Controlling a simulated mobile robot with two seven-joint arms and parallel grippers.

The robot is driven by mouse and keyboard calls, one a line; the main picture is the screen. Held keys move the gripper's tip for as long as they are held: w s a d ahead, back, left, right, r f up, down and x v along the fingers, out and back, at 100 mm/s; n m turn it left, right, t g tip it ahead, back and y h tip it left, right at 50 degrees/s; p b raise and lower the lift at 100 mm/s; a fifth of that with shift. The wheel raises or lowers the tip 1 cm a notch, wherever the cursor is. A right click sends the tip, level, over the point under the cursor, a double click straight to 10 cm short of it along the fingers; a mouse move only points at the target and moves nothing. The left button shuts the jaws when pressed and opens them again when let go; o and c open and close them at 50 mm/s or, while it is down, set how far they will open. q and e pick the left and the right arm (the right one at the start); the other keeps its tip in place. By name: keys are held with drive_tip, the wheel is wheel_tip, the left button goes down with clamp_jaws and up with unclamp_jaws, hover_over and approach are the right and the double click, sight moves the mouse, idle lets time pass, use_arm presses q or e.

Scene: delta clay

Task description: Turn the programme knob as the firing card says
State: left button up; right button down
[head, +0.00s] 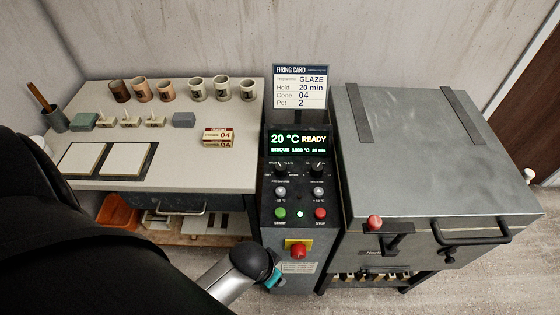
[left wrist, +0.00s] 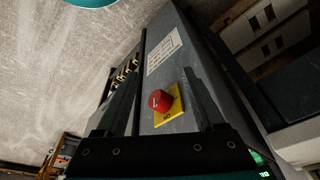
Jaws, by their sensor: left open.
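The firing card (head: 300,87) stands above the control panel and reads Programme GLAZE, Hold 20 min, Cone 04, Pot 2. The panel display (head: 298,143) reads 20 °C READY, with BISQUE, 1000 °C and 20 min below. Two dark knobs sit under it, a left knob (head: 281,170) and a right knob (head: 317,170); their labels are too small to read. My left gripper (left wrist: 162,75) is open and empty, low in front of the panel, below the knobs. Its fingers are mostly hidden in the head view. My right gripper is not in view.
A red knob on a yellow plate (head: 298,250) juts from the panel's lower front; it also shows between my fingers in the left wrist view. Green (head: 280,213) and red (head: 320,213) buttons sit above it. The grey kiln (head: 440,150) stands right, a pottery table (head: 235,110) left.

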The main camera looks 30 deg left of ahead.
use_arm(q)
drive_tip(key=w+d+r+t+p, duration=0.1)
drive_tip(key=w+r, duration=0.2)
drive_tip(key=r, duration=0.5)
drive_tip(key=w+r+t+p, duration=0.1)
drive_tip(key=w+r, duration=0.2)
drive_tip(key=r, duration=0.4)
wheel_tip(320, 180, up, 8)
drive_tip(key=n+y, duration=0.1)
drive_tip(key=n, duration=0.4)
hover_over(281, 166)
drive_tip(key=s+d, duration=0.2)
drive_tip(key=s, duration=0.4)
drive_tip(key=shift+g, duration=0.3)
drive_tip(key=b+x, duration=0.1)
drive_tip(key=x, duration=0.4)
drive_tip(key=b+x, duration=0.1)
drive_tip(key=x, duration=0.3)
drive_tip(key=b+x, duration=0.2)
drive_tip(key=x, duration=0.3)
drive_tip(key=shift+w+a+f, duration=0.15)
drive_tip(key=shift+a+f, duration=0.1)
drive_tip(key=shift+a, duration=0.15)
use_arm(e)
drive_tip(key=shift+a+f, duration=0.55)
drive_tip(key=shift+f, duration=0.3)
use_arm(q)
clamp_jaws()
